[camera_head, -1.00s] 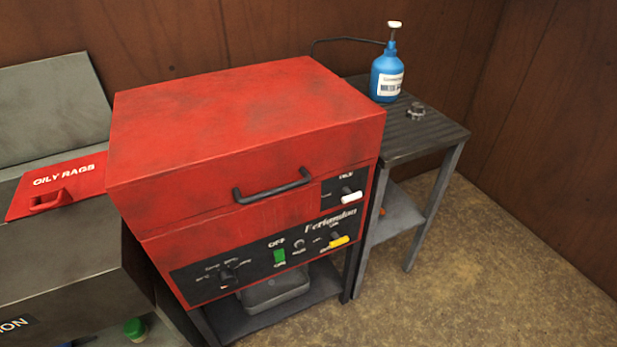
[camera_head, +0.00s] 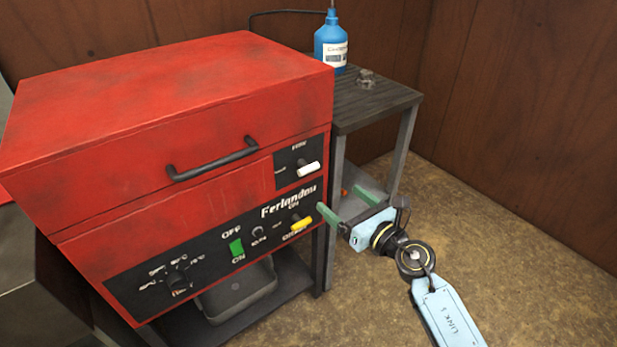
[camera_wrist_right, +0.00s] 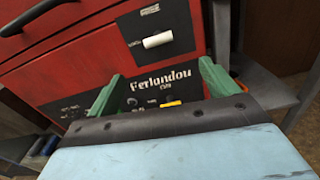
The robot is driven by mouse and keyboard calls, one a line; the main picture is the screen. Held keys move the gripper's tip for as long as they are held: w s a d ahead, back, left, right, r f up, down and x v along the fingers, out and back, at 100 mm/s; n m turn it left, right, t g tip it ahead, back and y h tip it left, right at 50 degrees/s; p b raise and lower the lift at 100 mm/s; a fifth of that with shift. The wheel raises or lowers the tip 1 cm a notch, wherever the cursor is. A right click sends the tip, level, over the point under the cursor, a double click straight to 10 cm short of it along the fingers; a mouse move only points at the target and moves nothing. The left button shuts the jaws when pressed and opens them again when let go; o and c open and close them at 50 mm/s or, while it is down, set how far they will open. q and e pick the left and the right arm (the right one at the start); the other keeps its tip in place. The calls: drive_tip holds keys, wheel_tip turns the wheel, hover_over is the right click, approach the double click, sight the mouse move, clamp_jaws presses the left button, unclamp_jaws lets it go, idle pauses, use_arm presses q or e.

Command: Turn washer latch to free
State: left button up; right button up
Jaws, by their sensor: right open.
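The red washer (camera_head: 165,100) has its lid down, with a black front handle (camera_head: 212,160). On its front, a white-tipped latch lever (camera_head: 309,169) sits on a small black plate at the upper right. A yellow-tipped lever (camera_head: 300,225) sits lower, by the "Ferlandou" lettering. I cannot tell which lever the task means; the small labels are blurred. My right gripper (camera_head: 339,199) is open and empty, just right of the panel and near the yellow lever. In the right wrist view the white lever (camera_wrist_right: 158,40) and yellow lever (camera_wrist_right: 171,104) lie between the green fingers' directions. My left gripper is out of view.
A dark side table (camera_head: 375,98) stands right of the washer, holding a blue bottle (camera_head: 330,45) and a small metal part (camera_head: 366,79). A green switch (camera_head: 237,248) and a knob (camera_head: 178,280) are on the panel. Floor at right is open.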

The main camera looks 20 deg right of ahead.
sight(311, 170)
drive_tip(key=shift+n, duration=0.5)
drive_tip(key=x, duration=0.2)
drive_tip(key=b+x, duration=0.1)
drive_tip(key=x, duration=0.1)
drive_tip(key=r+x, duration=0.1)
drive_tip(key=x, duration=0.2)
drive_tip(key=b+x, duration=0.2)
drive_tip(key=x, duration=0.3)
drive_tip(key=shift+w+a, duration=0.1)
drive_tip(key=shift+w, duration=0.05)
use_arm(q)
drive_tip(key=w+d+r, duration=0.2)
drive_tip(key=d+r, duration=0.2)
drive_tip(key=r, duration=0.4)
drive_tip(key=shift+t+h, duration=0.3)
use_arm(e)
drive_tip(key=shift+w+a+r, duration=0.1)
drive_tip(key=shift+w+a, duration=0.1)
drive_tip(key=shift+w, duration=0.4)
drive_tip(key=c, duration=0.9)
